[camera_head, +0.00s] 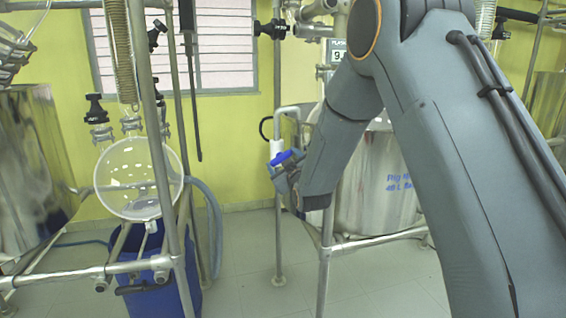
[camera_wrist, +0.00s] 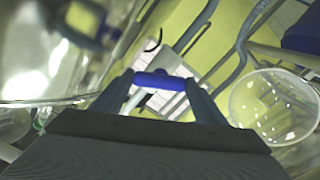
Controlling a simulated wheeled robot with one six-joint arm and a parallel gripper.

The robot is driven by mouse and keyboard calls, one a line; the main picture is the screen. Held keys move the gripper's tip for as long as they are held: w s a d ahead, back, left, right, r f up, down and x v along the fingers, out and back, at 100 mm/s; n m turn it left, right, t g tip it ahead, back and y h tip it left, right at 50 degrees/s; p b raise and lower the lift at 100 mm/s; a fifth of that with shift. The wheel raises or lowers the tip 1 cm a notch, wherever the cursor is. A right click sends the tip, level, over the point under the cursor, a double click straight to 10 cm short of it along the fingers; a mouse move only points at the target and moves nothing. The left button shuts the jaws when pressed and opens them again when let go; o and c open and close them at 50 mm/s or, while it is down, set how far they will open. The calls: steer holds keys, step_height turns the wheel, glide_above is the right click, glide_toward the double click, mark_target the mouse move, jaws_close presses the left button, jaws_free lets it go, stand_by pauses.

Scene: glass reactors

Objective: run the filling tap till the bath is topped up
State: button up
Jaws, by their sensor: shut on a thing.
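The filling tap has a blue handle (camera_head: 288,156) on a pale pipe (camera_head: 276,147) beside the metal bath (camera_head: 375,185), left of it in the head view. My gripper (camera_head: 284,172) is at the tap, shut on the blue handle, which also shows between the fingers in the wrist view (camera_wrist: 160,80). My arm hides part of the bath. The bath is a shiny steel vessel with blue lettering. Its inside and water level are hidden from this side.
A round glass flask (camera_head: 138,178) hangs in a metal frame at the left, above a blue bin (camera_head: 150,290). Another steel vessel (camera_head: 35,165) stands at the far left. Upright frame poles (camera_head: 278,240) stand close to my gripper. The tiled floor between the frames is clear.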

steer(key=o, duration=1.1)
steer(key=shift+c, duration=0.2)
steer(key=shift+s, duration=0.1)
steer(key=b+v, duration=0.1)
steer(key=v, duration=0.6)
steer(key=shift+s, duration=0.35)
steer(key=shift+d, duration=0.1)
